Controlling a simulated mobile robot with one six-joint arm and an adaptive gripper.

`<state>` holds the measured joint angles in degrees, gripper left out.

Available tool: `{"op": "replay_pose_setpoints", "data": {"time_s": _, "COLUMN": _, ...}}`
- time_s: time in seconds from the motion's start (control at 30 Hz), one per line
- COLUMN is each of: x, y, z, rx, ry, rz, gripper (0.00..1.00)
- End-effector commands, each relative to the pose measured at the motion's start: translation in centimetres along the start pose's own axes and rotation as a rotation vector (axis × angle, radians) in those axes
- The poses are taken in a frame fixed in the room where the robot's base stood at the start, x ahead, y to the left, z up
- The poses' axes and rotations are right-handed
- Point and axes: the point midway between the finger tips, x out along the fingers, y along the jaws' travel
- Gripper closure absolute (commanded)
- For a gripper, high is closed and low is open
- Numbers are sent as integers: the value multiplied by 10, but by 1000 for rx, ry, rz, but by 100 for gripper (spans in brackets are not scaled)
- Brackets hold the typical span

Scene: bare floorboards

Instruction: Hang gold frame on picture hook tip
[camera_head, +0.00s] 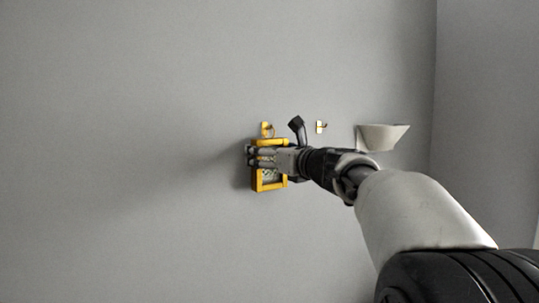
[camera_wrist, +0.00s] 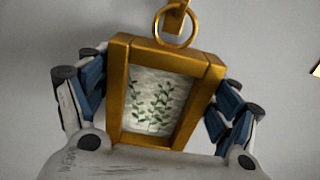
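The gold frame (camera_head: 270,186) holds a picture of green sprigs. It is in front of the grey wall, slightly tilted in the wrist view (camera_wrist: 120,85). A ring (camera_wrist: 193,38) stands up from its top edge. A gold picture hook (camera_head: 265,127) is on the wall just above the frame. In the wrist view the hook (camera_wrist: 176,18) lines up with the ring. I cannot tell whether its tip passes through. My gripper (camera_head: 262,157) has its fingers against both sides of the frame (camera_wrist: 160,100).
A second small hook (camera_head: 320,127) is on the wall to the right. A pale bowl-shaped wall fixture (camera_head: 381,137) is further right, near my arm. The wall to the left is bare.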

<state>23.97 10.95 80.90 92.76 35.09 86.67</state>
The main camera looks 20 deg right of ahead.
Motion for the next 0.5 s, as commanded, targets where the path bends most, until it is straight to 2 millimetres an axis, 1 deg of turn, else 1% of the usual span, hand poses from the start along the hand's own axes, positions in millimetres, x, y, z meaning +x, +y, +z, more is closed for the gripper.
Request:
{"op": "replay_pose_setpoints", "data": {"time_s": 0.03, "x": 0, "y": 0, "z": 0, "rx": 0, "ry": 0, "rz": 0, "gripper": 11}}
{"op": "replay_pose_setpoints", "data": {"time_s": 0.2, "x": 0, "y": 0, "z": 0, "rx": 0, "ry": 1, "rz": 0, "gripper": 0}}
{"op": "replay_pose_setpoints", "data": {"time_s": 0.5, "x": 0, "y": 0, "z": -1, "rx": 0, "ry": 1, "rz": 0, "gripper": 0}}
